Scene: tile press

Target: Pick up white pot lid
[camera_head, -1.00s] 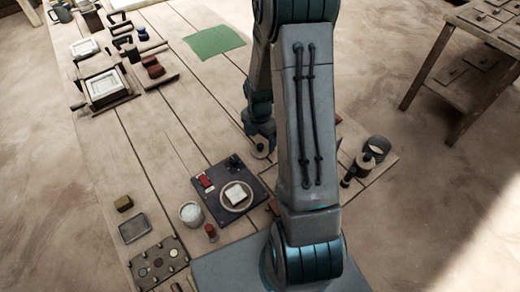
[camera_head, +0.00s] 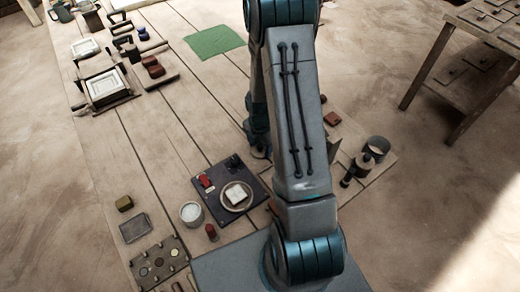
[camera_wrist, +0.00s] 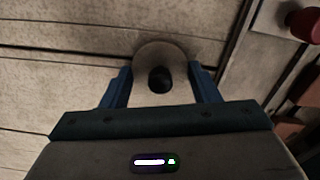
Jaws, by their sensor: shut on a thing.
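The white pot lid (camera_wrist: 160,56) is a pale round disc with a dark round knob at its middle, seen from above in the wrist view. My gripper (camera_wrist: 160,80) has one blue finger on each side of the lid and is shut on it. The fingers hide parts of the lid's left and right edges. In the head view my gripper (camera_head: 259,148) is low over the table, partly behind my arm, and the lid is mostly hidden there. I cannot tell whether the lid is clear of the table.
A dark board (camera_head: 212,178) with a white tile on a round plate lies nearer, beside a white cup (camera_head: 190,213) and a red-topped bottle (camera_head: 211,231). Jars (camera_head: 375,149) stand at right. A green sheet (camera_head: 215,40) lies at the back. Bare planks are left of my gripper.

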